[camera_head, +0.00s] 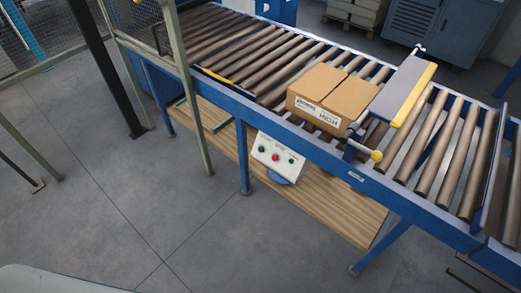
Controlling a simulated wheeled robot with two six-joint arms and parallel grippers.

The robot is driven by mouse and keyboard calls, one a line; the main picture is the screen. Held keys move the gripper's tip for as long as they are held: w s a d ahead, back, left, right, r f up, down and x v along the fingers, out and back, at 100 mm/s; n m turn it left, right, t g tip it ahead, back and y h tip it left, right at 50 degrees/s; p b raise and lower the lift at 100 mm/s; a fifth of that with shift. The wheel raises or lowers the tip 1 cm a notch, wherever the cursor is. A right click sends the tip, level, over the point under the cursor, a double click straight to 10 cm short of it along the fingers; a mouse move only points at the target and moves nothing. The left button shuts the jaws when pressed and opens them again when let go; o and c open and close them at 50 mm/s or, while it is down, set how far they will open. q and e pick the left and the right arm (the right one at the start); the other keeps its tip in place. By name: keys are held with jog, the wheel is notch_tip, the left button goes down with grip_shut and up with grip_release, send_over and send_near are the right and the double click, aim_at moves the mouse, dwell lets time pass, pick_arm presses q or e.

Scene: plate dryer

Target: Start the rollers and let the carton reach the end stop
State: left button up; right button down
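A brown cardboard carton (318,99) with a printed label on its front sits on the roller conveyor. A grey plate (396,88) with a yellow edge crosses the conveyor close to the carton's right side; I cannot tell if they touch. A yellow-knobbed handle (375,155) is at the plate's near end. A pale control box (278,158) with a red button (275,157) and green ones hangs under the near rail. The rollers (440,140) run right to a blue upright plate (492,165) across the conveyor's right end. Neither gripper is in view.
A wooden shelf (330,205) lies low between the conveyor's blue legs (243,158). A mesh guard frame (185,75) stands around the left part. A blue cabinet (440,25) stands behind. The grey floor (130,205) in front is clear.

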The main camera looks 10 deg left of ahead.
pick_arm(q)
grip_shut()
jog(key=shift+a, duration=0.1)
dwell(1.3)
